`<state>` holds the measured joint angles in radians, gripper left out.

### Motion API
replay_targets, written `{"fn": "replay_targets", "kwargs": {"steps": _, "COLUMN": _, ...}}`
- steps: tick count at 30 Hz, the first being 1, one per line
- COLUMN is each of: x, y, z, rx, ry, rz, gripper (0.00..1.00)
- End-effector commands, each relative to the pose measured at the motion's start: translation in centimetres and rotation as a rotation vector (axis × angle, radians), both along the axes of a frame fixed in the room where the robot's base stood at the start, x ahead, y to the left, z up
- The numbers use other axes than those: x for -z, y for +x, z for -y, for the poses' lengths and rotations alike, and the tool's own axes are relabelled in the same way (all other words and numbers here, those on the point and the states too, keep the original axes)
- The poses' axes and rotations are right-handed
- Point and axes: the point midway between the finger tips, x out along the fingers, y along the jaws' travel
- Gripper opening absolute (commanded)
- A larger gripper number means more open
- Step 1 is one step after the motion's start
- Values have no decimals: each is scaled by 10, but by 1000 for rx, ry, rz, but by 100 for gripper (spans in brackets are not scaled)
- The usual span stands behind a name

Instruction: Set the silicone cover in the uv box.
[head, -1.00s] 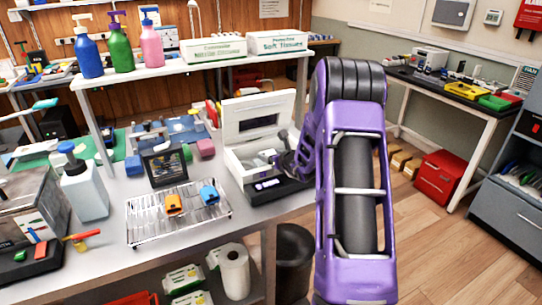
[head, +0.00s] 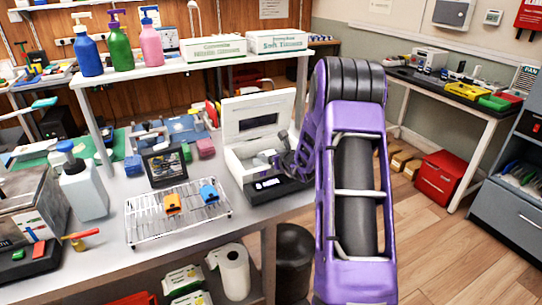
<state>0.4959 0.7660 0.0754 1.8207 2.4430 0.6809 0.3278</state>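The uv box appears to be the white box (head: 234,162) with its lid (head: 246,118) standing open, on the right end of the bench. My gripper (head: 277,161) is at the right side of its opening, low over the inside. My purple arm hides part of the box's right side. The fingertips are small and dark, so I cannot tell whether they are open or shut, or hold anything. Small pale shapes show inside the box near the gripper. I cannot tell whether one is the silicone cover. An orange item (head: 172,203) and a blue item (head: 209,194) lie on a wire rack.
The wire rack (head: 150,232) stands left of the box. A dark tray (head: 262,194) sits at the box's front edge. A framed picture (head: 165,165) and a white pump bottle (head: 84,190) stand further left. A raised shelf (head: 160,72) with bottles and tissue boxes runs behind.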

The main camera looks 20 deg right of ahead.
Motion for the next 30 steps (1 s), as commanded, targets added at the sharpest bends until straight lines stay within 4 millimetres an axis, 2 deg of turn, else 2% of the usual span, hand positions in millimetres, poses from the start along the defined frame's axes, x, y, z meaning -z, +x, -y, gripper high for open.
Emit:
{"fn": "replay_targets", "kwargs": {"steps": 1, "x": 0, "y": 0, "z": 0, "rx": 0, "ry": 0, "rz": 0, "gripper": 76}}
{"fn": "replay_targets", "kwargs": {"steps": 5, "x": 0, "y": 0, "z": 0, "rx": 0, "ry": 0, "rz": 0, "gripper": 99}}
{"fn": "replay_targets", "kwargs": {"steps": 13, "x": 0, "y": -1, "z": 0, "rx": 0, "ry": 0, "rz": -1, "gripper": 100}}
{"fn": "replay_targets", "kwargs": {"steps": 17, "x": -5, "y": -11, "z": 1, "rx": 1, "ry": 0, "rz": -1, "gripper": 100}}
{"fn": "replay_targets", "kwargs": {"steps": 20, "x": -12, "y": -27, "z": 2, "rx": 2, "ry": 0, "rz": -1, "gripper": 100}}
{"fn": "replay_targets", "kwargs": {"steps": 30, "x": -45, "y": -105, "z": 5, "rx": 3, "ry": -1, "rz": 0, "gripper": 100}}
